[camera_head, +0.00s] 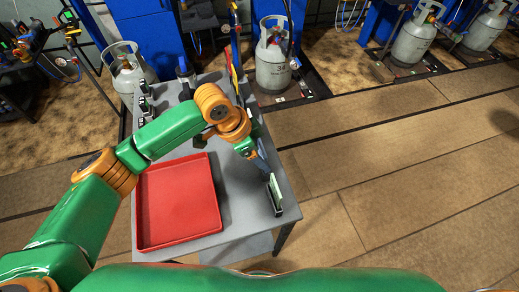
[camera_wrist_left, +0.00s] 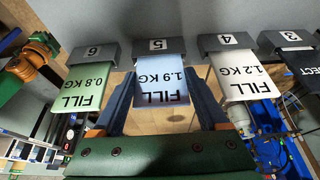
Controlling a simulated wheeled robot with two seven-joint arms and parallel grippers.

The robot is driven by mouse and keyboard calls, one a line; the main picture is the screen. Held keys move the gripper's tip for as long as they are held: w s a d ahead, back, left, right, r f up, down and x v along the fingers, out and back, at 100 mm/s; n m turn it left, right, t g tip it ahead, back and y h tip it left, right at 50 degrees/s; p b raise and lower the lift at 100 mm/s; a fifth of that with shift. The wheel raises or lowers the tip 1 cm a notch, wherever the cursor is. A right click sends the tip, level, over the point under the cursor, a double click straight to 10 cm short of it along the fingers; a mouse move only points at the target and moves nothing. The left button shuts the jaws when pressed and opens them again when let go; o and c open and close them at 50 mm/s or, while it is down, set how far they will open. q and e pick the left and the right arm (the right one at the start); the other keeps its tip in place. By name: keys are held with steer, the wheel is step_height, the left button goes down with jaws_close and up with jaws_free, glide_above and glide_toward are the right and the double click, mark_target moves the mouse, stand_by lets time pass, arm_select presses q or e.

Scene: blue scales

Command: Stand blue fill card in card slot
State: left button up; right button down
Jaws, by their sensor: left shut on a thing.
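The blue fill card (camera_wrist_left: 163,82), marked "FILL 1.9 KG", lies between the two fingers of my left gripper (camera_wrist_left: 163,108) in the left wrist view. The fingers are shut on its side edges. The card's far end meets the grey card slot (camera_wrist_left: 158,47) numbered 5; I cannot tell how deep it sits. In the head view my left gripper (camera_head: 260,158) is low over the table's right edge. My right gripper is not in view.
A green card (camera_wrist_left: 85,88) stands at slot 6 and a white card (camera_wrist_left: 238,75) at slot 4, close on either side. Slot 3 (camera_wrist_left: 285,38) also has a card. A red tray (camera_head: 180,205) lies on the grey table (camera_head: 245,205). Gas cylinders (camera_head: 272,60) stand beyond.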

arm_select(q)
steer(key=o, duration=1.2)
steer(key=shift+o, duration=0.2)
steer(key=shift+r, duration=0.1)
steer(key=v, duration=0.7)
steer(key=shift+b, duration=0.4)
